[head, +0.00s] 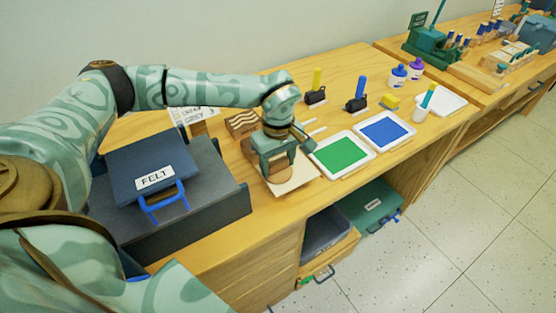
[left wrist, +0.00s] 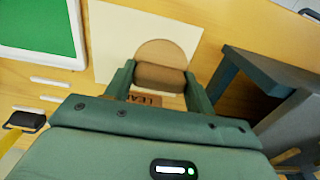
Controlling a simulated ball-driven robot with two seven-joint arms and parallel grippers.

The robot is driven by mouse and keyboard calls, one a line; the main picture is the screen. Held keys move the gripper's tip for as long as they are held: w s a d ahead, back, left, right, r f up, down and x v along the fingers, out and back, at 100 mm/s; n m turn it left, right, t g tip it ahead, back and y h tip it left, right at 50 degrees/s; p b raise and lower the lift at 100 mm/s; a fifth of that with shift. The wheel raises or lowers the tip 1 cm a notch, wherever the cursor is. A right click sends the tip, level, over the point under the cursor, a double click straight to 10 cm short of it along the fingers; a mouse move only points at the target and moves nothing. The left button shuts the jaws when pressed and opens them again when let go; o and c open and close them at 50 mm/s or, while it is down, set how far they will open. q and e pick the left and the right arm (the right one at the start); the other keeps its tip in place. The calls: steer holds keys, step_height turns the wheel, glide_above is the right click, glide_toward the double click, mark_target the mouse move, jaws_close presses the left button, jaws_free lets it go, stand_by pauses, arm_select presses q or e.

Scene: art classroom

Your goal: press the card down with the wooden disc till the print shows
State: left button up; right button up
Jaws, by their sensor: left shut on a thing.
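My left gripper (head: 280,165) is shut on the wooden disc (head: 280,174), by its darker brown handle in the left wrist view (left wrist: 160,77). The disc's pale round face shows there beyond the fingers. The cream card (head: 301,178) lies on the table under the disc, and its bare part is plain in the left wrist view (left wrist: 112,35). I cannot tell whether the disc touches the card. A brown block with partly hidden lettering (left wrist: 147,100) shows below the fingers. The middle of the card is hidden. My right gripper is not in view.
A green pad (head: 341,153) and a blue pad (head: 384,131) lie right of the card. A wavy-patterned block (head: 242,122) stands behind. A dark blue FELT box (head: 150,160) sits on a grey case at left. Black-based stamps and bottles stand farther back.

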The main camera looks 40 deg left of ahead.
arm_select(q)
steer(key=shift+s+f+p, duration=0.1)
steer(key=shift+f+p, duration=0.1)
steer(key=shift+p, duration=0.1)
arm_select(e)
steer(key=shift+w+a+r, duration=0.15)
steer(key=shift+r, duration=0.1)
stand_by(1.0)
arm_select(q)
steer(key=shift+r, duration=0.1)
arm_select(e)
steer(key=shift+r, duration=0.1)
